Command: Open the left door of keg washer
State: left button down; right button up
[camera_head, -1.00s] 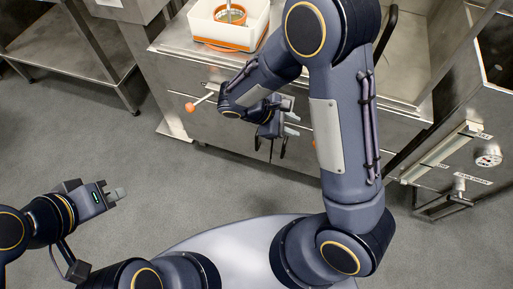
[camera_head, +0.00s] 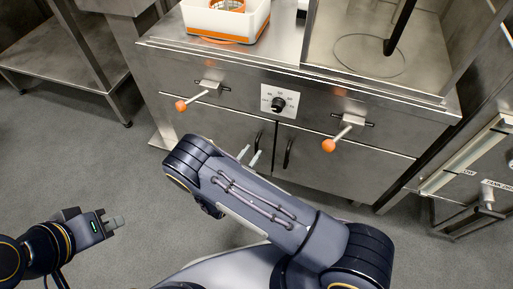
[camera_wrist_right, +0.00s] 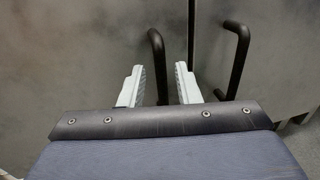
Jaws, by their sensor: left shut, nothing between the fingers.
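The keg washer (camera_head: 240,75) is a steel cabinet with two lower doors side by side. Its left door (camera_head: 205,125) looks shut; its black bar handle (camera_head: 259,137) is near the centre seam. In the right wrist view the left door's handle (camera_wrist_right: 157,50) appears between the fingertips of my right gripper (camera_wrist_right: 160,72). That gripper is open; I cannot tell if it touches the handle. In the head view its fingertips (camera_head: 250,157) show just below the handle, and my forearm hides the rest. My left gripper (camera_head: 116,222) is shut and empty, away over the floor.
The right door (camera_head: 335,165) has its own black handle (camera_head: 288,153), close beside, also in the right wrist view (camera_wrist_right: 240,55). Orange-knobbed levers (camera_head: 182,105) and (camera_head: 329,145) stick out above the doors, with a dial (camera_head: 278,104) between. Floor at left is clear.

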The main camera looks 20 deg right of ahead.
aim_at(256, 146)
jog(key=shift+x, duration=1.85)
grip_shut()
